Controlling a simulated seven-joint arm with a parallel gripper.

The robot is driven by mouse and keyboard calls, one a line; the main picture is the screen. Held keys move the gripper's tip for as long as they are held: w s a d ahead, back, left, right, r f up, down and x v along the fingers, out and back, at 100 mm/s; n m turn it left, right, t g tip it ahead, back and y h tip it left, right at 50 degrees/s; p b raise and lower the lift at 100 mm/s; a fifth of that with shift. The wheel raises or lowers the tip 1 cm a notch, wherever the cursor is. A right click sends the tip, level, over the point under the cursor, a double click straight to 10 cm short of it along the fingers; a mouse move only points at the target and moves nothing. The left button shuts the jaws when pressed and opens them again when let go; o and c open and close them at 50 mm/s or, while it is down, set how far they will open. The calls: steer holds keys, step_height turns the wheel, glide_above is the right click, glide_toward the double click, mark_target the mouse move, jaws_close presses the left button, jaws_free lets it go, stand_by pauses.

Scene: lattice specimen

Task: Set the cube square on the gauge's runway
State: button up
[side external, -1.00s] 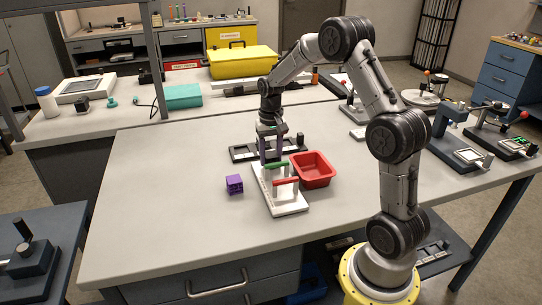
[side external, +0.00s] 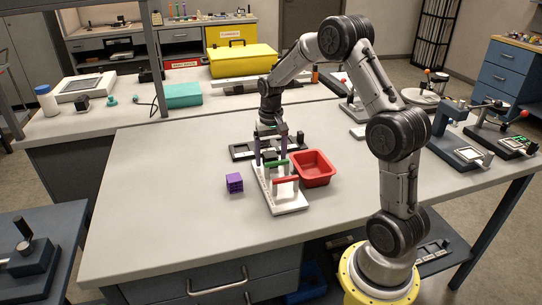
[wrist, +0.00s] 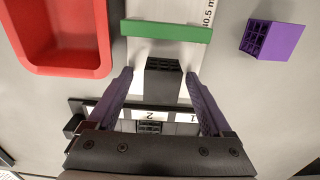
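The gauge is a white runway plate (side external: 290,204) crossed by a green bar (side external: 277,164) and, nearer the camera, a red bar (side external: 286,181). In the wrist view a dark lattice cube (wrist: 163,65) sits on the white runway just short of the green bar (wrist: 166,31), its sides looking roughly in line with the runway. My gripper (wrist: 160,75) is open, one purple finger on each side of the cube with a gap to both. In the side view my gripper (side external: 270,160) straddles the runway's far end; the cube is hard to make out there.
A purple lattice cube (side external: 234,182) lies on the table left of the gauge. A red bin (side external: 314,180) stands close on the right. A dark rack (side external: 242,153) with numbered slots is behind; one slot shows a dark lattice piece (wrist: 150,127). The front left table is clear.

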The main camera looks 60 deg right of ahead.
mark_target(271, 154)
steer(key=shift+o, duration=1.3)
steer(key=shift+r, duration=0.1)
steer(key=shift+r, duration=2.45)
step_height(271, 154, up, 14)
steer(key=f, duration=0.1)
steer(key=s+a+f+n+t, duration=0.2)
steer(key=s+a+n+t, duration=0.3)
steer(key=s+a, duration=1.6)
steer(key=n, duration=0.4)
steer(key=shift+s+t, duration=0.3)
steer(key=shift+s, duration=0.05)
